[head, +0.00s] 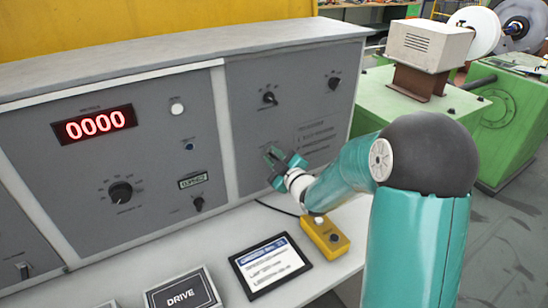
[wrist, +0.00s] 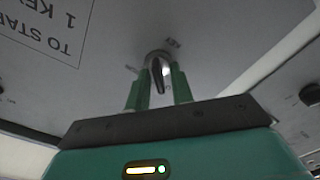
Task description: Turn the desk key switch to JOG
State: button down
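The key switch (wrist: 158,68) shows in the wrist view as a round metal collar with a dark key on the grey desk panel. A label that seems to read "KEY" is beside it. My gripper (wrist: 160,82) has its two green fingers on either side of the key, with a narrow gap between them. I see no clear contact with the key. In the head view, my gripper (head: 273,155) is at the lower left of the right-hand panel (head: 310,110), its fingers apart. The key is hidden there, and I cannot read a JOG mark.
Two black knobs (head: 269,97) (head: 334,83) sit higher on the same panel. Printed instructions are right of my gripper. A red display (head: 94,125) reads 0000.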

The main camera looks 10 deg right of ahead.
jog(key=shift+m, duration=0.4)
jog(key=m, duration=0.3)
jog(key=shift+d, duration=0.1)
jog(key=shift+d+m, duration=0.1)
jog(key=shift+m, duration=2.4)
jog(key=c, duration=1.6)
grip_release()
jog(key=shift+w, duration=0.1)
jog(key=shift+o, duration=0.2)
